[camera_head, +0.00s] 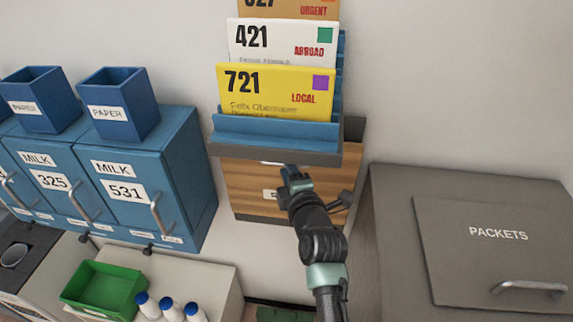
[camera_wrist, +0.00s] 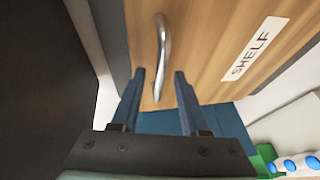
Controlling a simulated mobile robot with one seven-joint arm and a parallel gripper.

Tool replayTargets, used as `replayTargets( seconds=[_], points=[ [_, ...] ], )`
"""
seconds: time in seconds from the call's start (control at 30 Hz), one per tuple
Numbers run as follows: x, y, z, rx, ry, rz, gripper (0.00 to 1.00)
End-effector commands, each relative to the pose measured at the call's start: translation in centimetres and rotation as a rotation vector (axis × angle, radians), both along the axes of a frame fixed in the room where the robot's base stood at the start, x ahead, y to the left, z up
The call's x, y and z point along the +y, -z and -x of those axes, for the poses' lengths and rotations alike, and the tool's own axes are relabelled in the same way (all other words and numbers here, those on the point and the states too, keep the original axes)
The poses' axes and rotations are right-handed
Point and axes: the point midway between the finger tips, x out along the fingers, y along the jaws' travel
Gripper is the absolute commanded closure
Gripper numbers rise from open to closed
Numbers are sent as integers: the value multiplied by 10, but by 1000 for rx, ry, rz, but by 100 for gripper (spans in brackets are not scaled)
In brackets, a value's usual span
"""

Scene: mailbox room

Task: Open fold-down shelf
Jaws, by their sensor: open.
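The fold-down shelf (camera_head: 248,182) is a wood-grain panel, folded up flat against the wall below the letter rack. In the wrist view the shelf (camera_wrist: 215,35) carries a white SHELF label and a curved metal handle (camera_wrist: 164,45). My gripper (camera_head: 296,178) is in front of the panel in the head view and hides part of it. In the wrist view my gripper (camera_wrist: 159,73) is open, with its two blue fingers pointing at the panel. The handle's lower part appears between the fingertips; whether they reach around it in depth is unclear.
The letter rack (camera_head: 235,128) with several envelopes overhangs the panel. Blue MILK lockers (camera_head: 190,170) stand left, a grey PACKETS box (camera_head: 440,190) right. A green tray (camera_head: 75,295) and white bottles (camera_head: 172,312) sit on a ledge at lower left.

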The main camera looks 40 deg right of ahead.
Motion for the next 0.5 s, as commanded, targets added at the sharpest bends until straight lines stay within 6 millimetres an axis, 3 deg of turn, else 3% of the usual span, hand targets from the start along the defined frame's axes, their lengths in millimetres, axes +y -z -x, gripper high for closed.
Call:
replayTargets(
  seconds=[0.3, 0.5],
  points=[
    [-1, 0, -2, -1, 0, 0, 57],
    [-1, 0, -1, 0, 0, 0, 93]
  ],
)
